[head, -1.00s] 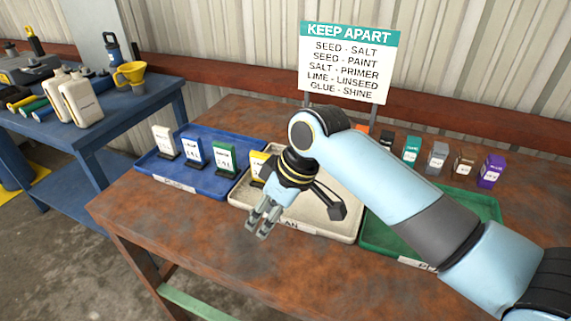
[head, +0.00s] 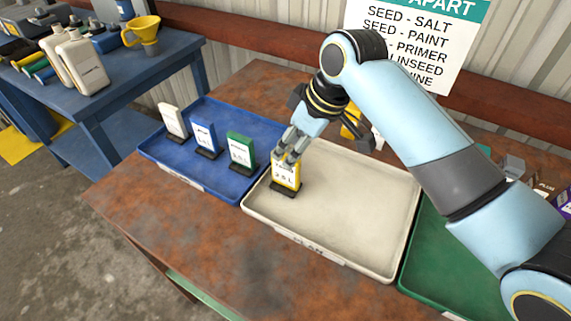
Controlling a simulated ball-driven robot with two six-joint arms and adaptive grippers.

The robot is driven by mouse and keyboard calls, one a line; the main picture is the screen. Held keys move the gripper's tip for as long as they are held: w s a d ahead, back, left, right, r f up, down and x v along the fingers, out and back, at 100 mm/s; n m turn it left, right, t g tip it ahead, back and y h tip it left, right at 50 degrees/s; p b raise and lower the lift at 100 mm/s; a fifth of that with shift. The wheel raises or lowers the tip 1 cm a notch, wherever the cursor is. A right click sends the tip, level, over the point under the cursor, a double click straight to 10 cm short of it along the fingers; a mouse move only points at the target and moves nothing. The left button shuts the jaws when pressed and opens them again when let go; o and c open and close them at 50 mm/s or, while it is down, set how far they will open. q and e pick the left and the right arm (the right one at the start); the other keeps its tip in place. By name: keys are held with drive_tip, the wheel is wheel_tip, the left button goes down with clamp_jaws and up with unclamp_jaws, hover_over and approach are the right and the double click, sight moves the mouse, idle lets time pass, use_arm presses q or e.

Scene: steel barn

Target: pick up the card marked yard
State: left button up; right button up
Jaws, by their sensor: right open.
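No marking that reads "yard" is legible to me in the head view. A yellow card (head: 286,178) with a white face reading "2.5 L" stands upright in a dark foot at the left of the beige tray (head: 395,263). My right gripper (head: 289,157) is at the top of this card, its fingers open and overlapping the card's upper edge; I cannot tell whether they touch it. White (head: 172,119), blue (head: 204,136) and green (head: 241,149) cards stand in the blue tray (head: 165,162). My left gripper is out of view.
A green tray (head: 440,270) lies at the right, partly behind my right arm. A yellow object (head: 350,124) shows behind my gripper. A sign (head: 415,30) stands at the back. The beige tray's middle and the rusty table's (head: 170,215) front are clear.

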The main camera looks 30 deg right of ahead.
sight(286, 157)
drive_tip(key=x, duration=0.3)
drive_tip(key=shift+s+a, duration=0.2)
drive_tip(key=shift+w+f, duration=0.2)
drive_tip(key=shift+f, duration=0.15)
drive_tip(key=x, duration=0.5)
drive_tip(key=shift+w+d+p, duration=0.1)
drive_tip(key=shift+d+p, duration=0.1)
drive_tip(key=shift+p, duration=0.1)
drive_tip(key=shift+c, duration=0.9)
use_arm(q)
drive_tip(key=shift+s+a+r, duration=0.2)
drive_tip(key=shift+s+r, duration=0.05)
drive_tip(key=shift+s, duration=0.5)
use_arm(e)
drive_tip(key=shift+r, duration=0.1)
clamp_jaws()
